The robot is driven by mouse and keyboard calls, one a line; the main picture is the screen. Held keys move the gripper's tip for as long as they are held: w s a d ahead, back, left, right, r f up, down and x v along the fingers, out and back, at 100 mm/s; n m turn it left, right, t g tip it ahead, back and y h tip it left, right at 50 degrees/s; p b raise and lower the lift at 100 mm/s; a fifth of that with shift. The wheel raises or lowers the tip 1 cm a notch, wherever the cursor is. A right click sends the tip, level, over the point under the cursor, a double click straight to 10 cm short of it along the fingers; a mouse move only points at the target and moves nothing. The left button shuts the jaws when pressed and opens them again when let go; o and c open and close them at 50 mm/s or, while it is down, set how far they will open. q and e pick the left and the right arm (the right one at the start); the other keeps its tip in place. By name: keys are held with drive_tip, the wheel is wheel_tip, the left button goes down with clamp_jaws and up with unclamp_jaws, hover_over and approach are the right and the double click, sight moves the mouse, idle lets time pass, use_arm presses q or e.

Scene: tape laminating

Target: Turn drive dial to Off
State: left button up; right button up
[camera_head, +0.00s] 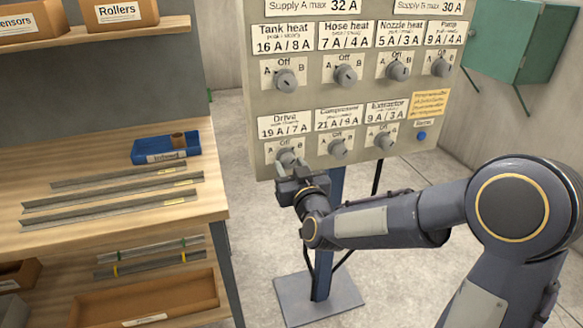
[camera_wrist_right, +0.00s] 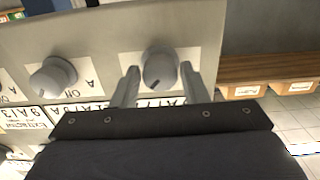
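The Drive dial (camera_head: 286,156) is a grey knob at the lower left of the control panel, under the "Drive 19 A / 7 A" label. In the right wrist view the dial (camera_wrist_right: 160,68) sits between the two fingers of my right gripper (camera_wrist_right: 158,82). The fingers are on either side of it, with a small gap seeming to show. A dark mark on the knob points down and slightly left in that view, which shows the panel upside down. Its own Off lettering is hidden there. In the head view my right gripper (camera_head: 293,174) is at the dial. My left gripper is out of view.
The Compressor dial (camera_head: 338,148) is close to the right of the Drive dial, then the Extractor dial (camera_head: 384,140). A wooden workbench (camera_head: 110,222) with metal strips and a blue bin (camera_head: 166,148) stands left of the panel.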

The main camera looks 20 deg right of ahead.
drive_tip(key=c, duration=0.6)
drive_tip(key=shift+n, duration=0.4)
drive_tip(key=n, duration=0.2)
drive_tip(key=shift+n, duration=3)
drive_tip(key=o, duration=1)
drive_tip(key=shift+s+d, duration=0.1)
